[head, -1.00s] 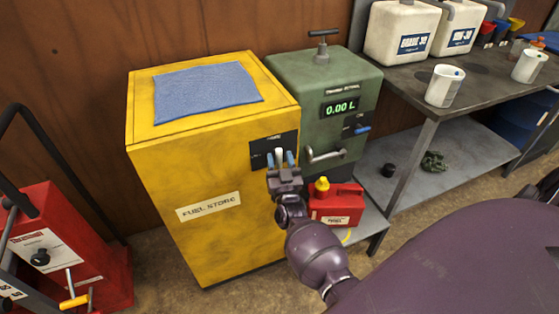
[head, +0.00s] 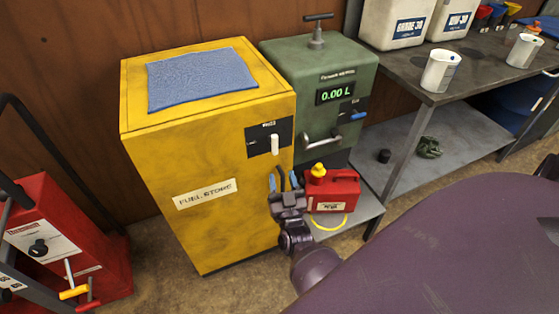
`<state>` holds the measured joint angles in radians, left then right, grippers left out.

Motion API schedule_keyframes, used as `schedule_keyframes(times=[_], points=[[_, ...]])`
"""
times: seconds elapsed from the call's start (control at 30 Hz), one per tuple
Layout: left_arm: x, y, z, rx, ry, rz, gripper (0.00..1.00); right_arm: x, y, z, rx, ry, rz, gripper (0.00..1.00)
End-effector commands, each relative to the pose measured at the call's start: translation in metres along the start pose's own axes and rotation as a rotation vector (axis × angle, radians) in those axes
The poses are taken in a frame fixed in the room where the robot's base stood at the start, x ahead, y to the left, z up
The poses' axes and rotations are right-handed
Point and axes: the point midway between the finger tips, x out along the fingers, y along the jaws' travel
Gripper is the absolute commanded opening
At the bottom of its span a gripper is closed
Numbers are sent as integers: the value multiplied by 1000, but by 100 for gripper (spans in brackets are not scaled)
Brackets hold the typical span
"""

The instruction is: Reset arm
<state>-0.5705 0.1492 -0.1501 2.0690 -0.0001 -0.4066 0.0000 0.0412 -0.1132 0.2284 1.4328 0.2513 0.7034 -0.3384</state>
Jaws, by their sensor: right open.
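My right gripper (head: 285,182) is open and empty, with its two blue-tipped fingers apart. It is in front of the yellow fuel store cabinet (head: 160,225), near its right edge, just below the cabinet's black plate (head: 257,140) with a white lever handle (head: 274,144). The handle hangs roughly upright, clear of the fingers. A red fuel can (head: 340,194) with a yellow cap stands on the low shelf just right of the gripper. The green dispenser (head: 283,68) behind it reads 0.00 L. My left gripper is out of view.
A blue cloth (head: 200,78) lies on top of the cabinet. A red machine (head: 75,235) with levers stands at the far left. On the right is a workbench (head: 470,70) with white cups and containers; its lower shelf (head: 440,150) is mostly clear.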

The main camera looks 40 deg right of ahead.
Motion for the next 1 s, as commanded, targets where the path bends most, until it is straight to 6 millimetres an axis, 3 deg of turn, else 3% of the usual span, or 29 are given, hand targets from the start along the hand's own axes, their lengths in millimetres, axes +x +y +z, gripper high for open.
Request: schedule_keyframes(times=[0.77,0.93,1.0], points=[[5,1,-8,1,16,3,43,-6,-1,2,15,-13,-4,46],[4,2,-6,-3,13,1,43,-2,-12,16,66,-139,-63,46],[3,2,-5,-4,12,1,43,5,-25,13,93,-199,-112,46]])
